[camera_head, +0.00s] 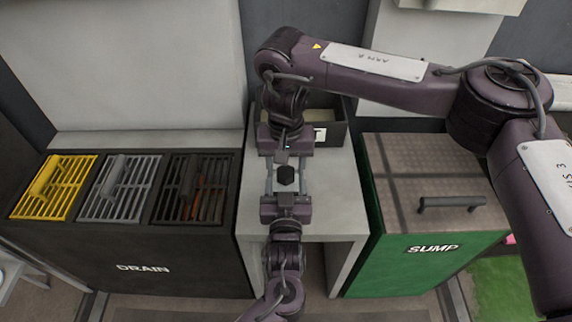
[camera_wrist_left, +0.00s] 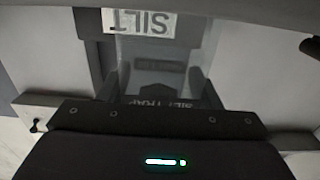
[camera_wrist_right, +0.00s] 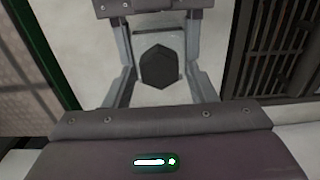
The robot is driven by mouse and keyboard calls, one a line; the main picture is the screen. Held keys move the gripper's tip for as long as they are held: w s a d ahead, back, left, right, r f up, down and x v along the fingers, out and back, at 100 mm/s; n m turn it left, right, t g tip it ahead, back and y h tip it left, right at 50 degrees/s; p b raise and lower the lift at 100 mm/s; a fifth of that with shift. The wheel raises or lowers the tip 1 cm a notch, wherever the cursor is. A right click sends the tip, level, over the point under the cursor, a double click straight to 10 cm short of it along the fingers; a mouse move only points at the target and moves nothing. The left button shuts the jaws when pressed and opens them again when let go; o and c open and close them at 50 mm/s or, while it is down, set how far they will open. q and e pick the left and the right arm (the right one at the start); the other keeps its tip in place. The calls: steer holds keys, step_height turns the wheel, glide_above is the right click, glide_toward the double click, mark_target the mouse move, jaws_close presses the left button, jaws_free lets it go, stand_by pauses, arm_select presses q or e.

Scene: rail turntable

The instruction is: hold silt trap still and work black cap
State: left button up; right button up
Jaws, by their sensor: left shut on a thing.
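The black cap (camera_head: 286,175), a dark hexagon, sits above the grey stand between my two grippers; it also shows in the right wrist view (camera_wrist_right: 159,68). My left gripper (camera_head: 286,188) comes from the front and is shut on the silt trap. My right gripper (camera_head: 286,164) faces it from the back. Its fingers (camera_wrist_right: 160,82) are apart, one on each side of the cap, with gaps showing.
A dark box (camera_head: 338,134) with a SILT label stands behind on the grey stand (camera_head: 333,205). The black DRAIN unit (camera_head: 200,260) with yellow, grey and black grates is at left. The green SUMP bin (camera_head: 430,262) with a handled lid is at right.

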steer(key=shift+o, duration=0.8)
steer(key=shift+f, duration=0.1)
steer(key=shift+o, duration=0.5)
steer(key=shift+r, duration=2)
